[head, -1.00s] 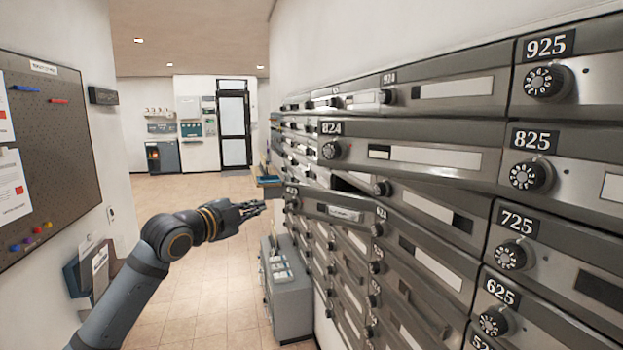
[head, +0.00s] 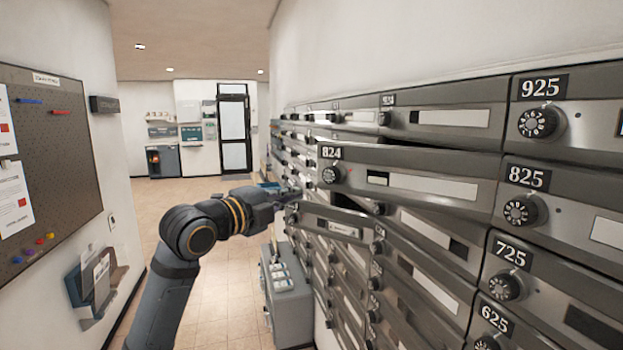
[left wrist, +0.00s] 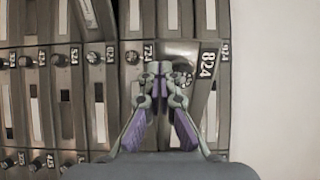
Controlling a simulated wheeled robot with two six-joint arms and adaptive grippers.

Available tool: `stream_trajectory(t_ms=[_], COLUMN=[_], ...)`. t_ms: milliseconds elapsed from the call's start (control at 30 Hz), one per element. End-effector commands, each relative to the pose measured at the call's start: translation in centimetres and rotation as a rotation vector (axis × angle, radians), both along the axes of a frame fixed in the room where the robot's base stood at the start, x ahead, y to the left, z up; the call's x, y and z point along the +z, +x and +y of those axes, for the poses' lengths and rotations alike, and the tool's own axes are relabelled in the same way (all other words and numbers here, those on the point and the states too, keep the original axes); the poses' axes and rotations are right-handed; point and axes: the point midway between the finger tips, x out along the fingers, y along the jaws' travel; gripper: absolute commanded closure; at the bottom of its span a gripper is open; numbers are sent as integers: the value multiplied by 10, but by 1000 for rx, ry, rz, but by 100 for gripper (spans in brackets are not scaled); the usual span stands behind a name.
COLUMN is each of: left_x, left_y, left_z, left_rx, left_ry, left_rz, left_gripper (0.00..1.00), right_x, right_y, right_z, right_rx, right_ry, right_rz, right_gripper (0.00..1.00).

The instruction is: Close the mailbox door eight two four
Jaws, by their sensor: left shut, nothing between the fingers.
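Mailbox door 824 (head: 430,180) stands open in the head view. Its right end meets the wall beside box 825, and its free left end, with the number plate and round dial, sticks out. A dark gap shows along its top. My left gripper (head: 295,194) is just left of and slightly below that free end, shut and empty. In the left wrist view, turned sideways, door 824 (left wrist: 210,95) is at the right. The left gripper's fingertips (left wrist: 161,70) are together and partly cover its dial; I cannot tell whether they touch it. My right gripper is not in view.
Another door (head: 338,228) juts out below the left end of door 824. A grey cabinet (head: 287,290) stands on the floor by the mailbox wall. A pinboard (head: 60,150) hangs on the left wall. The tiled aisle between is clear.

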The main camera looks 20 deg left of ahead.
Motion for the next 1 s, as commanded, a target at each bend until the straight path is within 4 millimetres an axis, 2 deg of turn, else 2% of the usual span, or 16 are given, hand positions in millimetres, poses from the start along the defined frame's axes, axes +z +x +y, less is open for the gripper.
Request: stream_trajectory(t_ms=[33, 200, 400, 867, 1000], left_x=[5, 5, 2, 0, 0], left_y=[9, 40, 61, 66, 74], left_z=[-5, -17, -24, -25, -26], left_rx=[-5, -4, -1, -2, -25], left_ry=[-7, -6, -1, 0, -1], left_rz=[4, 2, 0, 0, 1], left_gripper=[100, 100, 100, 100, 100], right_x=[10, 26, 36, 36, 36], right_y=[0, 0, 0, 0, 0], right_z=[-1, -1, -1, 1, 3], right_rx=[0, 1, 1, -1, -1], right_ry=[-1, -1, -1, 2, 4], right_rz=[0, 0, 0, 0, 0], right_gripper=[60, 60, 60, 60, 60])
